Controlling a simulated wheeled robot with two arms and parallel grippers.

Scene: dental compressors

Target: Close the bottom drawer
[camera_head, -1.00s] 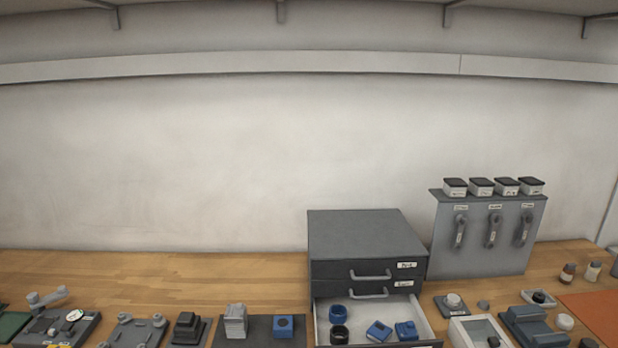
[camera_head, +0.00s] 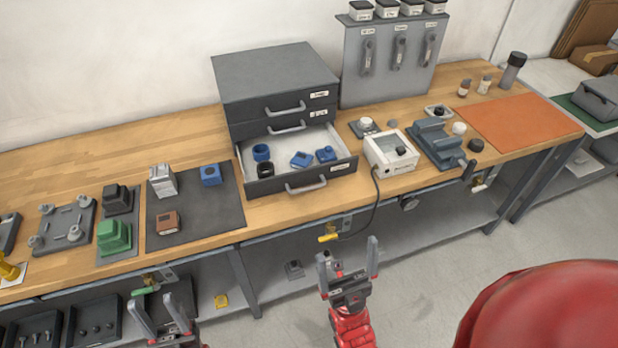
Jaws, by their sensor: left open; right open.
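A dark grey drawer cabinet (camera_head: 275,80) stands on the wooden bench. Its bottom drawer (camera_head: 318,178) is pulled out, with a grey handle (camera_head: 306,187) on the front. Blue and black parts lie inside it, including a blue ring (camera_head: 261,152) and a black ring (camera_head: 265,169). The two upper drawers are shut. My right gripper (camera_head: 347,262) is open and empty, in front of the bench and below the drawer. My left gripper (camera_head: 162,318) is open and empty at the lower left, in front of the bench and away from the drawer.
A white box (camera_head: 390,152) with a hanging cable stands right of the drawer, near the bench edge. A dark mat (camera_head: 194,205) with several parts lies to its left. An orange mat (camera_head: 516,122) lies farther right. The space directly before the drawer front is clear.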

